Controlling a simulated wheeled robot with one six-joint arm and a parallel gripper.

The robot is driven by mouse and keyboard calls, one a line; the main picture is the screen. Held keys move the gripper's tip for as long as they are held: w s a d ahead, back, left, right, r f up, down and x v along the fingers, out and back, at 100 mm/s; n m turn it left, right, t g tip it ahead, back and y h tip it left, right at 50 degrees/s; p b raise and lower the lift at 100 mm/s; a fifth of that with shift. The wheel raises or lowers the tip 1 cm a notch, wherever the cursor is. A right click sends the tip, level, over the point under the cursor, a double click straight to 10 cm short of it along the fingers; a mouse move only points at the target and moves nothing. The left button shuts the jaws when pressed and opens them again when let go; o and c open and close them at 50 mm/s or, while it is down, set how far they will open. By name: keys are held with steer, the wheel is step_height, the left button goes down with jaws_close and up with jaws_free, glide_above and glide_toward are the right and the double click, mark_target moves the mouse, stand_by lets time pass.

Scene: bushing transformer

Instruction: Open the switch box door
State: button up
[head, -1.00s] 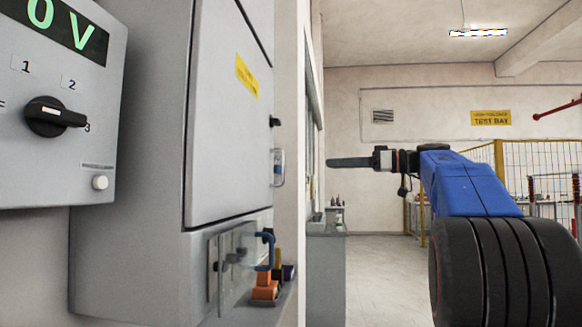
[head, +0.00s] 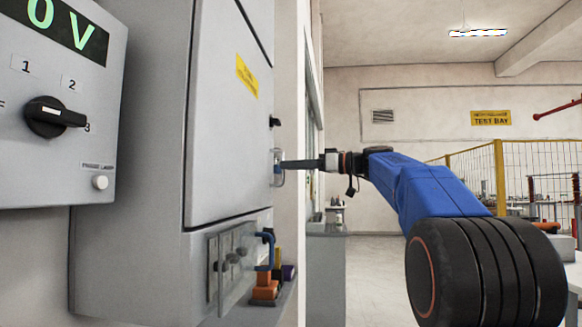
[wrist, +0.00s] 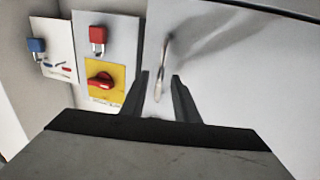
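The grey switch box door (head: 222,110) is shut flush with its cabinet. A yellow label is on it. Its metal handle (head: 278,181) stands out from the door near its right edge. My gripper (head: 286,166) reaches in from the right, level with the handle, and its tips overlap it in the head view. In the wrist view my gripper (wrist: 162,90) is open, with one dark finger on each side of the handle (wrist: 161,68). Gaps show between the handle and both fingers. The switch box door (wrist: 235,65) fills the right of that view.
A 0 V panel with a black knob (head: 48,117) is at the left. The wrist view shows a red rotary switch (wrist: 100,82) beside the door. Floor at right is open.

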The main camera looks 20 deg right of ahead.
steer(key=shift+w+a, duration=0.25)
jaws_close()
